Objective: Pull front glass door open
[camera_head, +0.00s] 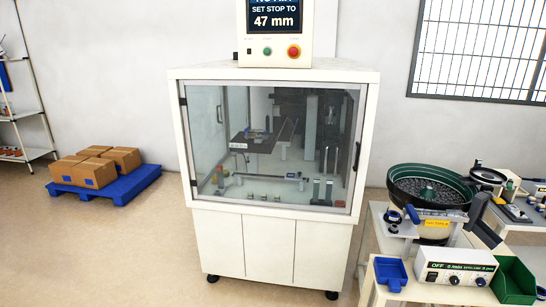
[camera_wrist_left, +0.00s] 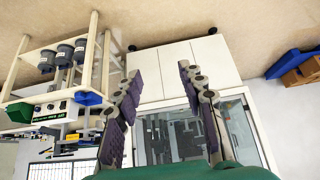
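The front glass door (camera_head: 270,150) is a wide clear pane in the upper front of a white cabinet (camera_head: 270,247). It looks closed. A dark upright handle (camera_head: 356,157) shows at its right edge, and small dark fittings show along its left edge. In the left wrist view, which is upside down, the glass (camera_wrist_left: 172,138) shows between and beyond the fingers. My left gripper (camera_wrist_left: 158,74) has its two purple-padded fingers spread apart with nothing between them; it is not touching the door as far as I see. Neither gripper shows in the head view.
A control screen (camera_head: 275,30) stands on the cabinet. To the right is a bench with a green bowl feeder (camera_head: 432,187), a blue bin (camera_head: 391,272) and a controller box (camera_head: 455,267). A blue pallet (camera_head: 107,187) with cartons lies at left. The floor left of the cabinet is clear.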

